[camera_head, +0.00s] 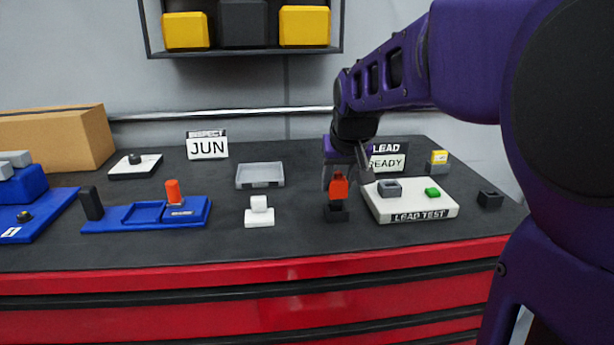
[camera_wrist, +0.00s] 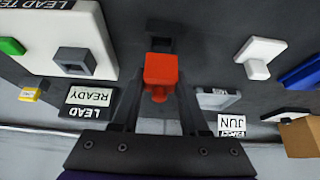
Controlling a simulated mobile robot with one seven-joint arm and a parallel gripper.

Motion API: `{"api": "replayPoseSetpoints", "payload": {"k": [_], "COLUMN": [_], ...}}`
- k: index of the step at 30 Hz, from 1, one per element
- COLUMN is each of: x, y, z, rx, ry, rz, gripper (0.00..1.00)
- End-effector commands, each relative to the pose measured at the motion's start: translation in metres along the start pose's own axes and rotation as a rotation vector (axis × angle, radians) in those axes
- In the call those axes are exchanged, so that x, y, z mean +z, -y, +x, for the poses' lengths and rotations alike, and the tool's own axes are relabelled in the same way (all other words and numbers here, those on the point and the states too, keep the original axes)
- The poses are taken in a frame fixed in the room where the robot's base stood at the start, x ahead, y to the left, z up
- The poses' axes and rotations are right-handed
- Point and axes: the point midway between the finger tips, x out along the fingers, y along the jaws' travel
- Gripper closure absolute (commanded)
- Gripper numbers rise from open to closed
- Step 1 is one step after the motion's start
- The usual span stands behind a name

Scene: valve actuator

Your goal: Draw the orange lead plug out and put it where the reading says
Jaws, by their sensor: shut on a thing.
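The orange lead plug (camera_head: 338,188) shows red-orange between the fingers of my gripper (camera_head: 338,178), which reaches down from above and is shut on it. In the wrist view the plug (camera_wrist: 160,72) sits between the two fingertips. A black socket block (camera_head: 337,213) is directly below the plug; I cannot tell if the plug's lower end is still inside it. The sign (camera_head: 388,160) reads LEAD READY, partly hidden by my arm in the head view. The white LEAD TEST board (camera_head: 415,206) carries a grey open socket (camera_head: 390,188) and a green button (camera_head: 432,192).
A white block (camera_head: 259,213) and a grey tray (camera_head: 260,175) stand left of the plug. A blue fixture (camera_head: 150,215) with an orange peg is farther left. A small black block (camera_head: 490,199) and a yellow-topped block (camera_head: 438,160) stand at right. An INSPECT JUN sign (camera_head: 207,146) stands behind.

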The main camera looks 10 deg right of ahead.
Motion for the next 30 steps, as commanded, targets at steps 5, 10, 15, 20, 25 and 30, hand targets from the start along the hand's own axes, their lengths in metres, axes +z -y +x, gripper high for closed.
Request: {"api": "replayPoseSetpoints", "payload": {"k": [5,10,15,20,25,30], "x": [0.003,0.005,0.007,0.009,0.011,0.013], "y": [0.000,0.000,0.000,0.000,0.000,0.000], "z": [0.005,0.009,0.012,0.015,0.019,0.022], "rx": [0.000,0.000,0.000,0.000,0.000,0.000], "ry": [0.000,0.000,0.001,0.001,0.000,0.001], "rz": [0.000,0.000,0.000,0.000,0.000,0.000], "gripper": [1.00,1.00,1.00,1.00,1.00,1.00]}}
